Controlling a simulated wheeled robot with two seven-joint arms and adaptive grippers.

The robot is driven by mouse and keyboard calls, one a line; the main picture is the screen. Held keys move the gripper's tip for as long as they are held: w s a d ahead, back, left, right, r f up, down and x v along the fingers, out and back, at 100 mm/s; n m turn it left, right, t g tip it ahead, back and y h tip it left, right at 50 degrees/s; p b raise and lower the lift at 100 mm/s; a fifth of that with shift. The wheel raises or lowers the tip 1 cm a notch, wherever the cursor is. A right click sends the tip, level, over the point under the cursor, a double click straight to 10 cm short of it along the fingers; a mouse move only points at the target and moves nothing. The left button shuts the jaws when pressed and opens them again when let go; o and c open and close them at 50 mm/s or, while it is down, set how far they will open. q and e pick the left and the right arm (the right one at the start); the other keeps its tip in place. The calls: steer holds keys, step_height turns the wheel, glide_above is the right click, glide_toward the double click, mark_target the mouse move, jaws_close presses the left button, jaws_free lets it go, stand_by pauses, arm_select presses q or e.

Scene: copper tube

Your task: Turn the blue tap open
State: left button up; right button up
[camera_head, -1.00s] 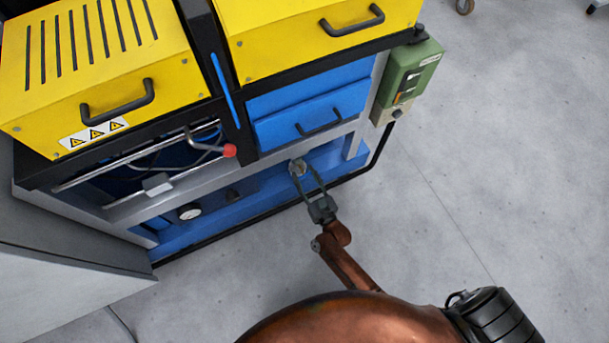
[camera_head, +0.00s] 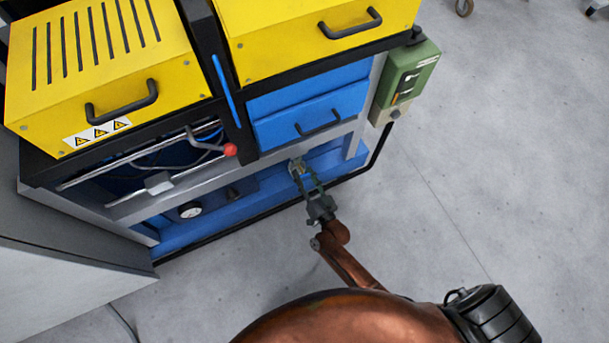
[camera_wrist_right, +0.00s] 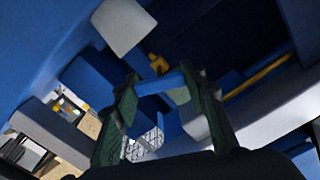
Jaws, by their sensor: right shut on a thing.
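The blue tap's handle (camera_wrist_right: 168,84) shows in the right wrist view as a short blue bar between the fingertips of my right gripper (camera_wrist_right: 160,90). A brass fitting (camera_wrist_right: 157,63) is just beyond it. The fingers are shut on the handle, one at each end. In the head view my right gripper (camera_head: 299,172) reaches into the blue lower recess of the machine, at a small brass-coloured part. The handle itself is too small to make out there. My left gripper is not in view.
The machine has yellow covers (camera_head: 105,65) above and a blue drawer (camera_head: 310,118) over the recess. A red knob (camera_head: 230,150) and a pressure gauge (camera_head: 190,210) are to the left. A green control box (camera_head: 406,78) hangs at the right.

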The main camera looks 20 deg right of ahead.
steer(key=m, duration=0.2)
steer(key=shift+f+m, duration=0.1)
steer(key=shift+m, duration=0.3)
steer(key=m, duration=0.3)
steer(key=shift+m, duration=0.3)
steer(key=shift+f+m, duration=0.1)
steer(key=shift+m, duration=2)
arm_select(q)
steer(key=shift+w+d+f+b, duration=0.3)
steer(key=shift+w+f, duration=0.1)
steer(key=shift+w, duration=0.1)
arm_select(e)
steer(key=shift+m, duration=1.1)
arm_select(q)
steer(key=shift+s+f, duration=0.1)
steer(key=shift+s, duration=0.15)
